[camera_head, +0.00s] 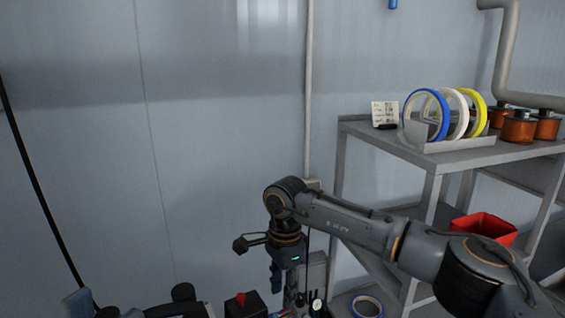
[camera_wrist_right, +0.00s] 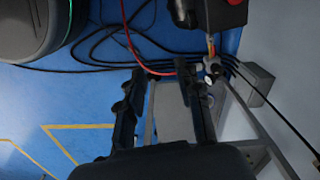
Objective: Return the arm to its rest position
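My right arm (camera_head: 345,222) reaches in from the right in the head view, bent at the wrist, with its gripper (camera_head: 283,283) hanging down in front of the grey wall. In the right wrist view the gripper (camera_wrist_right: 162,78) has its two dark fingers spread apart, with nothing between them. Below the fingers lie cables and part of a grey frame. In the head view the fingertips are partly lost among the equipment at the bottom edge. I do not see my left gripper.
A metal shelf (camera_head: 445,157) at the right holds blue, white and yellow rings (camera_head: 440,116) and copper spools (camera_head: 517,128). A red bin (camera_head: 484,228) sits lower. A red-buttoned box (camera_head: 243,303) is left of the gripper. Black cables (camera_wrist_right: 100,55) cross the blue floor (camera_wrist_right: 40,100).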

